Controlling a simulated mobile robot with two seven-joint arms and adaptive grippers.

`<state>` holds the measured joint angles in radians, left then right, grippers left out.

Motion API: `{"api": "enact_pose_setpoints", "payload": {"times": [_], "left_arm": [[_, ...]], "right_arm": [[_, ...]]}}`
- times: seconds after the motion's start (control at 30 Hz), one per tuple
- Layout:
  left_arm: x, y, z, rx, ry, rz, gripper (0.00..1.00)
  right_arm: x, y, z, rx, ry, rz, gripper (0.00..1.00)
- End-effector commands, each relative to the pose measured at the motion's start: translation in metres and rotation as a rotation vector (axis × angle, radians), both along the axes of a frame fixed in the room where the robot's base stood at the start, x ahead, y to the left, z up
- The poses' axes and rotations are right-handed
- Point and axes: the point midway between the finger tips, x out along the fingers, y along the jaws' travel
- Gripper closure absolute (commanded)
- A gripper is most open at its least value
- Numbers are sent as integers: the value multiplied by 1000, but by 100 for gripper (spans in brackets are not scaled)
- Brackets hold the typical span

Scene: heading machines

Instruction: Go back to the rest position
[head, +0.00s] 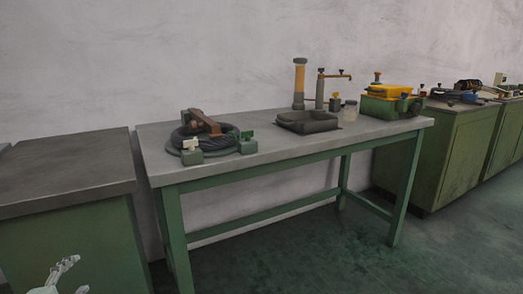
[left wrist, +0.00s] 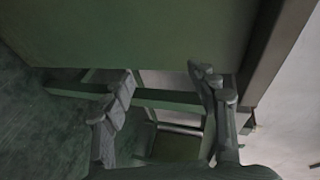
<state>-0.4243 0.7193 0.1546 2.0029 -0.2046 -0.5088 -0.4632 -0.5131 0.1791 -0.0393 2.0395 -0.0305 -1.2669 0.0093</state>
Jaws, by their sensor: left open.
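My left gripper (head: 74,276) shows at the bottom left of the head view, pale grey, in front of the green cabinet (head: 70,245). In the left wrist view its two fingers (left wrist: 160,112) stand wide apart with nothing between them. It is empty and apart from the table. My right gripper is in neither view.
A green-legged table (head: 290,155) with a grey top stands in the middle. Green cabinets (head: 440,160) stand at right. The floor in front is clear.

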Motion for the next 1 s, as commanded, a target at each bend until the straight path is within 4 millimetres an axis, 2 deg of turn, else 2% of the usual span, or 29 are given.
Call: {"api": "enact_pose_setpoints", "payload": {"times": [0.03, 0.1, 0.17, 0.2, 0.3, 0.4, 0.5, 0.63, 1.0], "left_arm": [[-18, -8, -36, -121, 59, 84, 41], [-45, -21, -82, -271, 143, 199, 41], [-69, -37, -117, -391, 216, 296, 41], [-86, -51, -139, -467, 264, 359, 41], [-128, -89, -185, -638, 385, 511, 41], [-165, -129, -216, -770, 492, 637, 41], [-192, -161, -233, -858, 573, 730, 41], [-211, -184, -243, -913, 632, 796, 41], [-215, -188, -244, -924, 643, 809, 41]], "right_arm": [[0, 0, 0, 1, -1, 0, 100], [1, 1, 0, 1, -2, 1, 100], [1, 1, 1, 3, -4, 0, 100], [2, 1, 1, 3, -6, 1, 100], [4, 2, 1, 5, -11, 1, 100], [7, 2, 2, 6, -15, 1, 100], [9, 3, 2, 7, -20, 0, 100], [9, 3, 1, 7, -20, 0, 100], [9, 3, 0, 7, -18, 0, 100]]}}
